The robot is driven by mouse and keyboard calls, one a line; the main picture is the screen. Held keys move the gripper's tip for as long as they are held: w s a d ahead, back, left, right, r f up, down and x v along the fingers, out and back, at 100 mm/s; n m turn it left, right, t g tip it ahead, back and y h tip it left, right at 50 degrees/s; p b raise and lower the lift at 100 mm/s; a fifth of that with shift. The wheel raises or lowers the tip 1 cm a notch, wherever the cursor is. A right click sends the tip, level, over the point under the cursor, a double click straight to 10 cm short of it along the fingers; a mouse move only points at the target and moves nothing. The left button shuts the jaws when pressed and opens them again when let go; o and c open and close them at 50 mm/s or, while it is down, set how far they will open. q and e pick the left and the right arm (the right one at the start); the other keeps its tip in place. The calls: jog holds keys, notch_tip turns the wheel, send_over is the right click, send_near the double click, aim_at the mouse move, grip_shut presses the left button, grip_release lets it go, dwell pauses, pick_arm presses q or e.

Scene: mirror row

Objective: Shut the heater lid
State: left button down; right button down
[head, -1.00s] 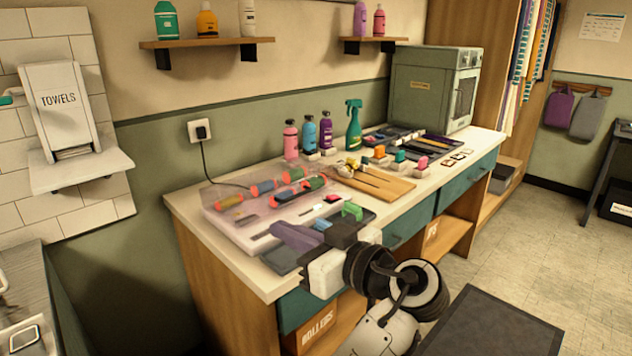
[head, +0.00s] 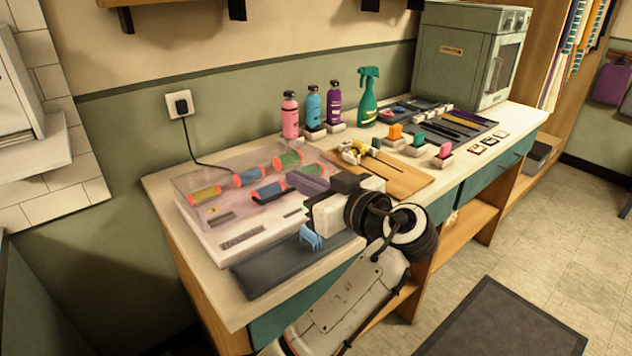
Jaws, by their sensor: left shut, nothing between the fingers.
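The heater (head: 240,238) is a pale box at the left end of the counter. Several coloured rollers lie in it, with orange ends. Its lid (head: 190,180) is clear with a pinkish tint and shows over and around the rollers; I cannot tell for sure how far it stands open. My left gripper (head: 300,182) is shut and empty, its dark fingers pointing left in front of the heater's right end. It hides part of that end; I cannot tell whether it touches the lid. My right gripper is not in view.
A wooden board (head: 405,180) with tools lies to the right. Bottles (head: 290,118) stand behind. A cord runs to a wall plug (head: 181,105).

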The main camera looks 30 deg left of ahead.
aim_at(289, 191)
pick_arm(q)
jog(key=a+f, duration=0.1)
jog(key=w+a+f, duration=0.1)
jog(key=f, duration=0.1)
jog(key=a+f+p, duration=0.1)
jog(key=a, duration=0.1)
jog(key=shift+w+f, duration=0.25)
jog(key=shift+w, duration=0.05)
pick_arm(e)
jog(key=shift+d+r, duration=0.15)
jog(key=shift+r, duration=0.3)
pick_arm(q)
jog(key=shift+d+f, duration=0.1)
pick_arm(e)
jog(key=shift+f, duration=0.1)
